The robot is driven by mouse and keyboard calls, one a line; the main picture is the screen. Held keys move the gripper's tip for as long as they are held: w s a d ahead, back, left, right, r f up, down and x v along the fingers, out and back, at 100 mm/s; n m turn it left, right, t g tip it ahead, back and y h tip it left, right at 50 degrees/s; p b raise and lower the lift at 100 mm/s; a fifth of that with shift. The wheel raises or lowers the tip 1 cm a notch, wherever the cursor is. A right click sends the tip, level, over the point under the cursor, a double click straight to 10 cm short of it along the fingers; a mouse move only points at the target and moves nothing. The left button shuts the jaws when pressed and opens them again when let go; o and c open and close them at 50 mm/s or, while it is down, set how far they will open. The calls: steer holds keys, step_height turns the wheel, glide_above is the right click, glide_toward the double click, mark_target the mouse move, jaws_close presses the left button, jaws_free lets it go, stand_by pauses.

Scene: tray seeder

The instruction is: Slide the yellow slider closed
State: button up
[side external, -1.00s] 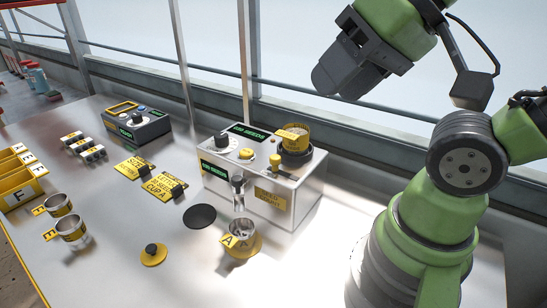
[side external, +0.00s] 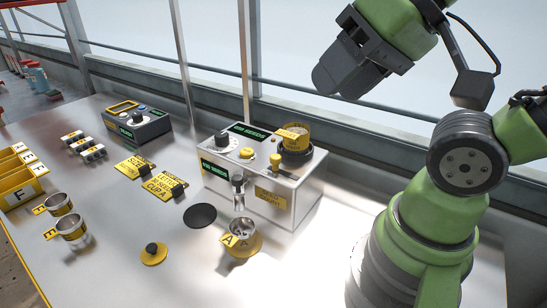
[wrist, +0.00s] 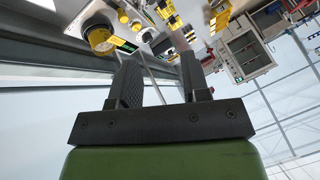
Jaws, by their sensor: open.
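The yellow slider (side external: 275,160) is a small upright yellow knob on top of the white seeder box (side external: 300,205). It stands near the left end of a dark slot that runs toward the box's right front corner. My gripper (side external: 325,82) is high above and to the right of the box, well apart from the slider. In the wrist view its two dark fingers (wrist: 161,78) are spread with nothing between them. In that view part of the seeder appears at the upper left, and I cannot pick out the slider clearly.
A window wall (side external: 345,123) runs behind.

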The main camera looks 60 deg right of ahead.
steer(key=shift+o, duration=0.4)
steer(key=shift+w+f+n+g, duration=0.1)
steer(key=shift+w+n+g, duration=0.25)
steer(key=shift+n, duration=0.35)
steer(key=n+g+h, duration=0.5)
steer(key=n+h, duration=0.1)
steer(key=n, duration=1.8)
glide_toward(275, 156)
steer(key=x, duration=0.8)
steer(key=shift+f, duration=0.3)
